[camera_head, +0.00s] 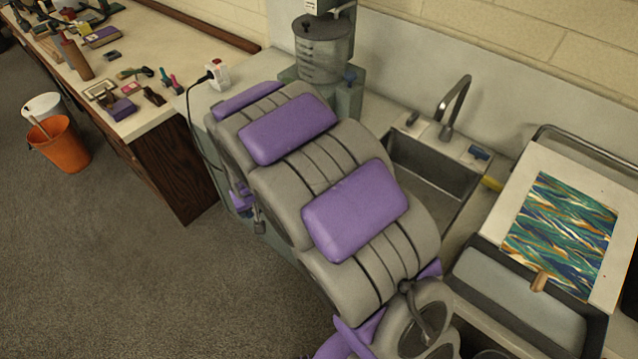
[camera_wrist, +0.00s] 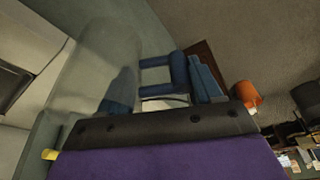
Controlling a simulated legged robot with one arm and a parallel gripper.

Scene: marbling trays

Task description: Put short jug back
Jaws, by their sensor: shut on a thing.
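In the wrist view, my gripper (camera_wrist: 160,72) has blue fingers and is shut around a jug's blue handle. The short jug (camera_wrist: 92,55) has a clear, greyish body that fills the upper left of that view. One finger lies against the handle's outer side. The other shows blurred through the clear body; whether it is inside the jug or behind it I cannot tell. In the head view my arm covers the middle, and neither my gripper nor the jug can be made out.
A sink (camera_head: 427,165) with a tap (camera_head: 455,105) lies right of my arm. A dark-rimmed tray (camera_head: 520,315) and marbled paper (camera_head: 565,230) are at the right. An orange bucket (camera_head: 62,145) stands by a cluttered bench (camera_head: 150,28).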

